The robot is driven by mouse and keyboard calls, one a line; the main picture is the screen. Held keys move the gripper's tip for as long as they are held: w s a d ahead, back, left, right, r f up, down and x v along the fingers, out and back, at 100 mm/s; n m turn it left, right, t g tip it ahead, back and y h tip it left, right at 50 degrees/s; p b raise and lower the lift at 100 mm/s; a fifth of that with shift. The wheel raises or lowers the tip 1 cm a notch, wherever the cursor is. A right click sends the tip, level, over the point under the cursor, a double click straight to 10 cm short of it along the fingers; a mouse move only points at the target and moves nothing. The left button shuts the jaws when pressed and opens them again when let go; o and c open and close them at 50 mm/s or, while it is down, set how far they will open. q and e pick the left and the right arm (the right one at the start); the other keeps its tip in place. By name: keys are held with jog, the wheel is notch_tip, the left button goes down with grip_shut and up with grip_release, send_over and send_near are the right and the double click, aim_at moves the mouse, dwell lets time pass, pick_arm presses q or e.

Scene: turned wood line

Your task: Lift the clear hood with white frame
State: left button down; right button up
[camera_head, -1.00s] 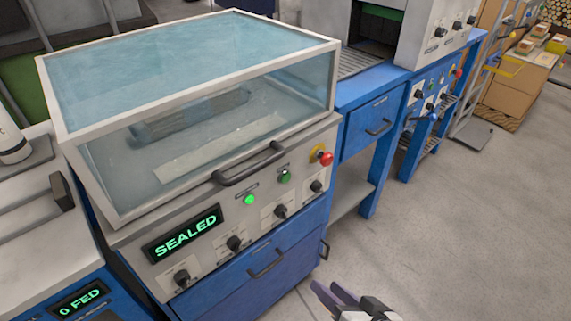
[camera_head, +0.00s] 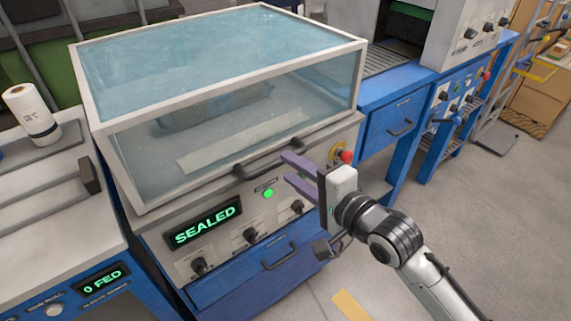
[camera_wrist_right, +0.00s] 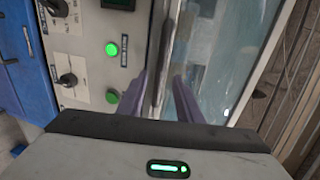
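The clear hood with white frame (camera_head: 225,88) sits down on the blue and grey machine. A dark bar handle (camera_head: 262,163) runs along the front edge of its frame. My right gripper (camera_head: 288,168) is open, with its two purple fingers pointing at the handle from the front right. In the right wrist view the handle (camera_wrist_right: 163,62) lies ahead, roughly in line with the gap between the fingers (camera_wrist_right: 160,80). I cannot tell whether the fingers touch it, and nothing appears gripped. Through the hood a pale strip shows inside. My left gripper is not in view.
Below the handle are a SEALED display (camera_head: 203,227), a lit green button (camera_head: 268,193), black knobs and a red emergency button (camera_head: 345,157). A bench with a white roll (camera_head: 30,114) stands at left. Open floor lies at right.

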aim_at(283, 163)
jog(key=shift+x, duration=1.55)
jog(key=shift+c, duration=0.4)
grip_shut()
